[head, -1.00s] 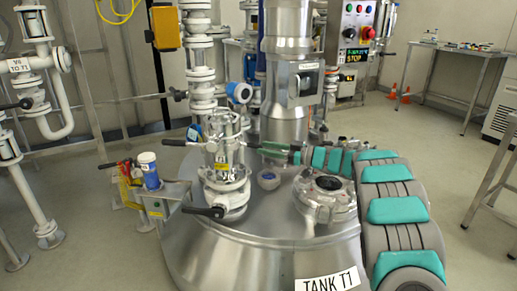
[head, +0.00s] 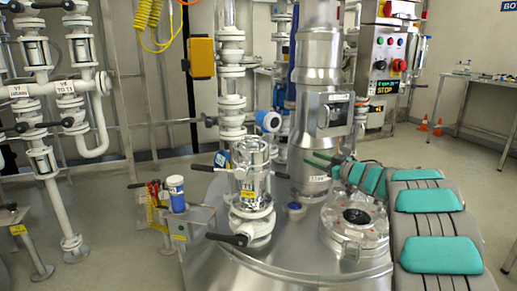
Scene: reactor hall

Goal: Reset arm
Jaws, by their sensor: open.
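My gripper (head: 312,159) has green fingers and is open, with nothing seen between them. It is in front of the large steel column on the tank, above and behind the round hatch (head: 357,222). My grey arm with teal pads curves in from the lower right, over the right side of the steel tank top (head: 300,262). The fingers are small and seen from the side. I cannot tell whether they touch the column.
A glass-bodied valve (head: 252,195) with a black handle stands on the tank, left of the hatch. A side holder (head: 192,222) carries a blue-and-white bottle (head: 176,193) and tools. A control panel (head: 388,60) stands behind. White pipework (head: 45,90) fills the left.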

